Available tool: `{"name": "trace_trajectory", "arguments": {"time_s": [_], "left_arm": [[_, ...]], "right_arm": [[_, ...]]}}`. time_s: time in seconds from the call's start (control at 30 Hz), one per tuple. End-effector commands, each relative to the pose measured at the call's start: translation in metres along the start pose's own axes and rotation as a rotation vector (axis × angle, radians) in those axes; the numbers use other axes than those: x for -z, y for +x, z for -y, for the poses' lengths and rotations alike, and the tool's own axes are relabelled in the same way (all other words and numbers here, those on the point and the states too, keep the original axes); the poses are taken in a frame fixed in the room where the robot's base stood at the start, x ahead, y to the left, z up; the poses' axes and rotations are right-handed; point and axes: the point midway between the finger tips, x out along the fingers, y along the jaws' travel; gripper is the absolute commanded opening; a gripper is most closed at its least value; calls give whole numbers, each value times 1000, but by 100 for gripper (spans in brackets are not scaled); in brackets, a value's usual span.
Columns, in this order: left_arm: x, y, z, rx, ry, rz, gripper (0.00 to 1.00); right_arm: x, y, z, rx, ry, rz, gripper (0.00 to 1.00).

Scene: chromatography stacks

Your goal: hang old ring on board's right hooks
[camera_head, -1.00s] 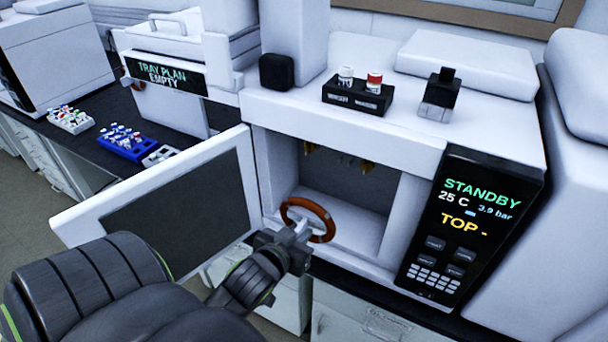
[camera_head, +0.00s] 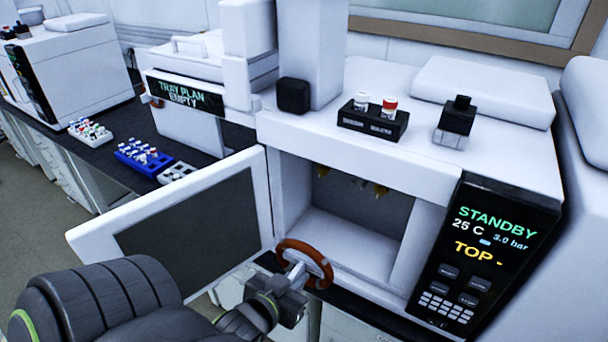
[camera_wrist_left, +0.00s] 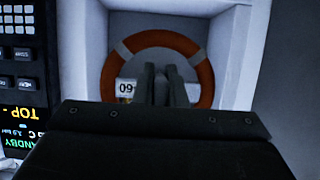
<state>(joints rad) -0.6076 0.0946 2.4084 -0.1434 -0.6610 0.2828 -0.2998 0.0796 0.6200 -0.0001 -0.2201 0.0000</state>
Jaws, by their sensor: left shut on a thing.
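The old ring, an orange-brown ring with grey bands (camera_head: 319,254), is in front of the lower front edge of an open white oven-like compartment. My left gripper (camera_head: 298,273) is shut on the ring's near side. In the left wrist view, the ring (camera_wrist_left: 206,78) stands face-on beyond the closed fingers (camera_wrist_left: 162,72), and a white label (camera_wrist_left: 126,90) with dark digits shows beside them. The fingers hide part of the ring's lower side. I cannot make out a board or its hooks. My right gripper is not in view.
The open compartment door (camera_head: 185,222) swings out at left, close to my left arm. The compartment (camera_head: 350,235) has brass-coloured fittings at its top. The STANDBY panel (camera_head: 478,260) is at right. A TRAY PLAN EMPTY box (camera_head: 186,97) and vial racks (camera_head: 143,157) stand on the left bench.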

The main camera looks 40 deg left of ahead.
Motion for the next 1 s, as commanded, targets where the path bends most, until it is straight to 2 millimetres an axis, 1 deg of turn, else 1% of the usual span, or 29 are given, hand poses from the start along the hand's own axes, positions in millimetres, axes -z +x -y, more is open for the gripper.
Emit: {"name": "trace_trajectory", "arguments": {"time_s": [0.1,0.47,0.8,0.9,1.0], "left_arm": [[-7,-14,0,0,-2,3,0],[-24,-54,0,2,-2,2,0],[-39,-92,0,-1,-3,4,0],[-42,-100,0,-1,-2,1,0],[-43,-105,0,1,0,0,0]], "right_arm": [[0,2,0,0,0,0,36],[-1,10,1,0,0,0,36],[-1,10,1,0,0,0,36],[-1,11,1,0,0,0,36],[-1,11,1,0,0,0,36]]}}
